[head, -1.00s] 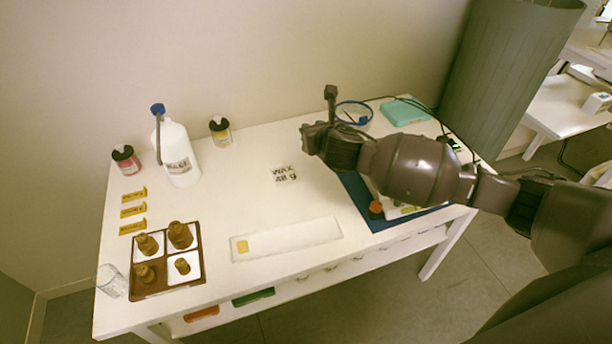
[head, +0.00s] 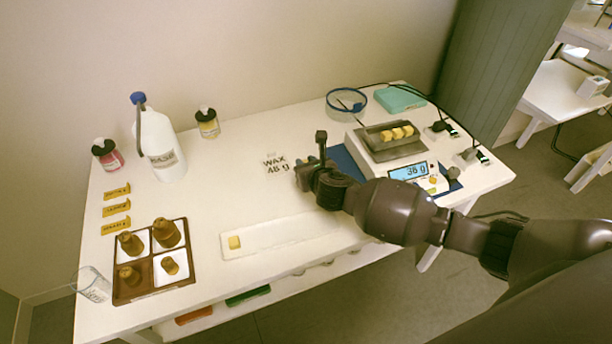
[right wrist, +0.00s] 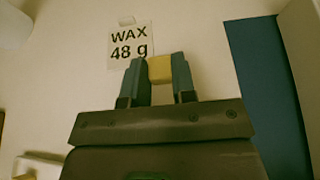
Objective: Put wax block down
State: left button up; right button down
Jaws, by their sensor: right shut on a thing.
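My right gripper (head: 301,178) is over the table just right of the "WAX 48 g" card (head: 276,164). In the right wrist view its two dark fingers (right wrist: 159,76) are shut on a yellow wax block (right wrist: 160,69), with the card just beyond. The held block is hidden in the head view. Several yellow blocks lie in a dark pan (head: 372,150) on the scale (head: 430,183), whose display reads 36 g. Another yellow block (head: 234,242) lies at the left end of a long white tray (head: 285,234). My left gripper is not in view.
A blue mat (head: 343,160) lies under the scale. A jug (head: 160,150), small bottles (head: 207,123) and a brown tray of brown bottles (head: 150,290) stand to the left. A glass (head: 93,285) is at the left edge. The table between jug and card is clear.

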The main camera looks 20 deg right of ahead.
notch_tip(320, 180, down, 4)
jog(key=shift+s+r+b, duration=0.1)
jog(key=shift+b, duration=0.55)
jog(key=shift+f, duration=0.25)
jog(key=shift+r, duration=0.2)
jog(key=shift+f, duration=0.15)
jog(key=c, duration=0.9)
grip_release()
